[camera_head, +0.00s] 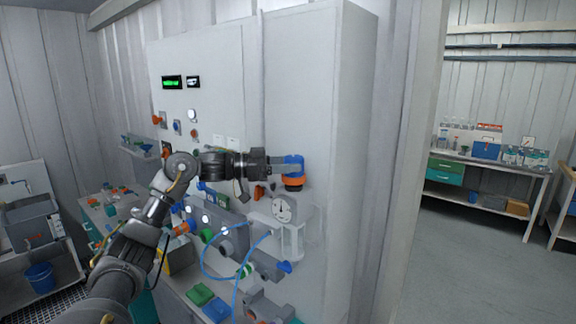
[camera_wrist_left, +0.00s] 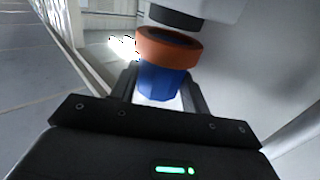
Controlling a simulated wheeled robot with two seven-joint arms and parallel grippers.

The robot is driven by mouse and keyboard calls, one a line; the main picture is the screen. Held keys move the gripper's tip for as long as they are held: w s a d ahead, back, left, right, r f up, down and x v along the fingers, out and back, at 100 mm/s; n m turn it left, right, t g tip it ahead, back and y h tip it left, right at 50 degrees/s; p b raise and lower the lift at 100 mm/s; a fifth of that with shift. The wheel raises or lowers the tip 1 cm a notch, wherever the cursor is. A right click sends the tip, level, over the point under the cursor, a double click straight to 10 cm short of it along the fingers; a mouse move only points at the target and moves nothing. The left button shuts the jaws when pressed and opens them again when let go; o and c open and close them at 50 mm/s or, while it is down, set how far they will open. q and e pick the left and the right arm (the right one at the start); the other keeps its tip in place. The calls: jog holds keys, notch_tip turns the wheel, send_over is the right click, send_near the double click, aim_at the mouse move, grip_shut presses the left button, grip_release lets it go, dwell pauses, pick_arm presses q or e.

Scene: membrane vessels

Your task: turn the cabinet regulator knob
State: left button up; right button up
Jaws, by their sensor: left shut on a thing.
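The regulator knob is blue with an orange collar; in the head view the blue part (camera_head: 294,162) and the orange collar (camera_head: 294,182) stand at the front of the white cabinet (camera_head: 300,90). My left gripper (camera_head: 288,166) reaches it from the left and is shut on the blue part. In the left wrist view the blue knob (camera_wrist_left: 166,84) sits between the two fingers of my left gripper (camera_wrist_left: 166,95), with the orange collar (camera_wrist_left: 169,46) just beyond the fingertips. My right gripper is not in view.
A bench (camera_head: 186,285) with green and blue pieces runs along the cabinet's foot. A lab bench (camera_head: 490,164) stands at the right, with open floor before it.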

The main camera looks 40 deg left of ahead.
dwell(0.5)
pick_arm(q)
jog(key=o, duration=1)
jog(key=shift+a, duration=0.1)
jog(key=shift+s+a+f+b, duration=0.15)
jog(key=shift+s+a+b, duration=0.15)
jog(key=shift+b, duration=0.15)
jog(key=b+v, duration=0.5)
jog(key=v, duration=0.5)
jog(key=shift+b, duration=0.3)
jog(key=shift+a, duration=0.1)
